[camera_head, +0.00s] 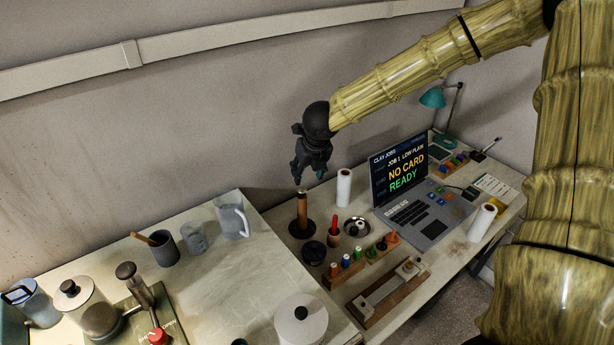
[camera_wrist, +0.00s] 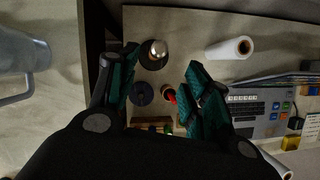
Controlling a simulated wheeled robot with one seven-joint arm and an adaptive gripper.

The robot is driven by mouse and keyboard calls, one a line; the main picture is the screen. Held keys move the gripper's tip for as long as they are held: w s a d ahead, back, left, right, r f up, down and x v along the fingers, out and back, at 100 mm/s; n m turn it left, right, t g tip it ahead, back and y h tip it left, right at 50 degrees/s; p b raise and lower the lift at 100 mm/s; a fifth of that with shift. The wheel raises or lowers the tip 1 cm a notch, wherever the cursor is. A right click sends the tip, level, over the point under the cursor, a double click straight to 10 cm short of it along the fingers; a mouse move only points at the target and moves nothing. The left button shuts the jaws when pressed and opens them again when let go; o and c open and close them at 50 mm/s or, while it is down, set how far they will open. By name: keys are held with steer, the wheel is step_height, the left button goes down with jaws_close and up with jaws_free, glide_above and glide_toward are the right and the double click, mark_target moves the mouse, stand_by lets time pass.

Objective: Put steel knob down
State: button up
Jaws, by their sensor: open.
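My gripper (camera_head: 308,180) is open above the bench, over a brown upright post (camera_head: 302,207) on a round dark base. In the wrist view, the fingers of my gripper (camera_wrist: 162,60) are spread wide with nothing between their tips. A shiny silvery knob-like top (camera_wrist: 158,46) shows at the post below, near the left finger; it looks like the steel knob. In the head view, I cannot make out this top clearly. The fingers appear apart from the post.
A dark disc (camera_head: 314,252), a red-handled tool (camera_head: 333,231), a steel dish (camera_head: 357,227) and a white roll (camera_head: 344,187) stand close by. A screen (camera_head: 401,175) and keyboard panel lie to the right. The left counter (camera_head: 225,275) has bare room.

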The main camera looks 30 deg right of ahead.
steer(key=n, duration=0.3)
steer(key=n+g+h+p, duration=0.15)
steer(key=n+p, duration=0.25)
steer(key=n, duration=2.2)
glide_above(302, 190)
steer(key=s+a, duration=0.2)
steer(key=shift+f, duration=2.55)
steer(key=shift+w+d+f+h+p, duration=0.2)
steer(key=shift+w+d+f+p, duration=0.15)
steer(key=shift+f+p, duration=0.2)
steer(key=shift+w+d+f+h+p, duration=0.15)
steer(key=shift+w+d+f+p, duration=0.2)
steer(key=shift+f, duration=0.3)
steer(key=shift+p+x, duration=0.4)
steer(key=shift+x, duration=0.85)
steer(key=shift+a, duration=0.1)
